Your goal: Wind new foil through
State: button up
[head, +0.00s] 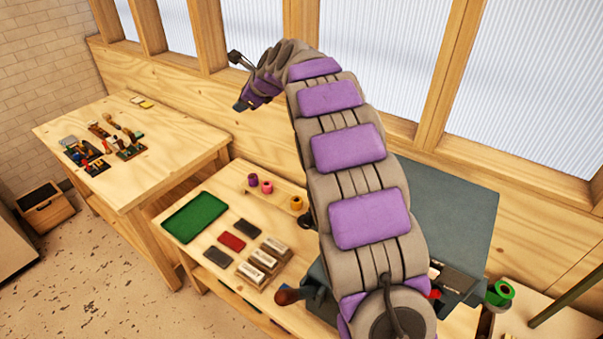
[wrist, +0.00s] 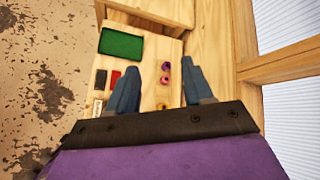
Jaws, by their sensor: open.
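Three small rolls stand in a row on a low wooden strip on the near bench: a purple roll (head: 252,180), a pink roll (head: 267,187) and an orange-yellow roll (head: 296,202). In the wrist view the purple roll (wrist: 166,66), pink roll (wrist: 164,80) and yellow roll (wrist: 161,105) show between my fingers, farther below. My gripper (head: 240,106) is open and empty, high above the bench; its spread fingers (wrist: 159,72) touch nothing. A dark grey machine (head: 455,225) is partly hidden behind my arm. A green roll (head: 500,293) sits at its right side.
A green tray (head: 196,217), a red block (head: 232,242), dark blocks (head: 247,229) and pale blocks in a wooden holder (head: 265,262) lie on the bench. A second table (head: 165,130) holds small items at left. A windowed wall runs behind.

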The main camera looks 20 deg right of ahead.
jog(key=s+d+f+m+g+h, duration=0.2)
jog(key=s+d+f+g, duration=0.25)
jog(key=s+f, duration=0.4)
jog(key=m+g+h, duration=0.2)
jog(key=m+g, duration=0.1)
jog(key=g, duration=0.2)
send_over(302, 216)
notch_tip(302, 216, down, 9)
notch_tip(302, 216, down, 17)
jog(key=shift+r+p, duration=0.1)
jog(key=shift+p, duration=0.9)
grip_shut()
